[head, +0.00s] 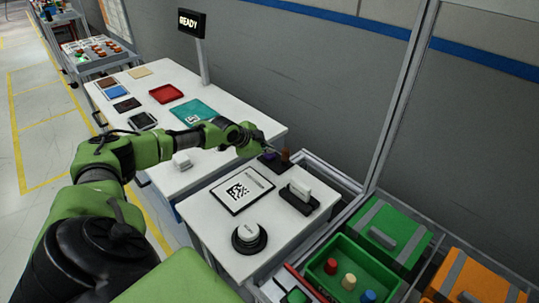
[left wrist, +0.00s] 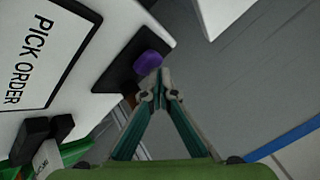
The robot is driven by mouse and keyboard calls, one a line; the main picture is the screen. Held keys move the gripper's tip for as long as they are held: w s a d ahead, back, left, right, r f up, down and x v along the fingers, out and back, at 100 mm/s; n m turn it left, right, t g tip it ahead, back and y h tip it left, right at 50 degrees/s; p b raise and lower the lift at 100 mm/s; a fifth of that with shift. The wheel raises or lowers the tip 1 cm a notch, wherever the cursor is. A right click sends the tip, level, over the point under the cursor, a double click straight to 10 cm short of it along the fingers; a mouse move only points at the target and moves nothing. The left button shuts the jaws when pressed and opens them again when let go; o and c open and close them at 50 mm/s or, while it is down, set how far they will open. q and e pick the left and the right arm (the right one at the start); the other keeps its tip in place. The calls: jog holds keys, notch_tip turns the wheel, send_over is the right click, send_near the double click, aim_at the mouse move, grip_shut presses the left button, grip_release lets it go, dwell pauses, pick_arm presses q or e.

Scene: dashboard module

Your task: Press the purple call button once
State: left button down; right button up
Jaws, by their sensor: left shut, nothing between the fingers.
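The purple call button (left wrist: 148,62) sits on a dark base plate (left wrist: 122,66) near the edge of a white surface in the left wrist view. In the head view the purple button (head: 270,156) is small and partly covered by my arm. My left gripper (left wrist: 160,76) is shut and empty, its tips right by the button's edge. I cannot tell whether they touch it. In the head view the left gripper (head: 266,147) is at the button, small and hard to make out. My right gripper is not in view.
The white table holds a printed code card (head: 242,190), a black-based white device (head: 299,192) and a round white button (head: 249,233). A green bin (head: 318,274) with coloured pegs is at the lower right. A sign reading READY (head: 191,22) stands behind.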

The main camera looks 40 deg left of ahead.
aim_at(268, 155)
pick_arm(q)
jog(key=shift+f+b, duration=0.35)
jog(key=shift+f, duration=0.15)
dwell(0.4)
jog(key=shift+r, duration=0.15)
jog(key=shift+r+p, duration=0.7)
jog(key=shift+r, duration=0.1)
jog(key=shift+r+p, duration=1.9)
jog(key=shift+r, duration=0.65)
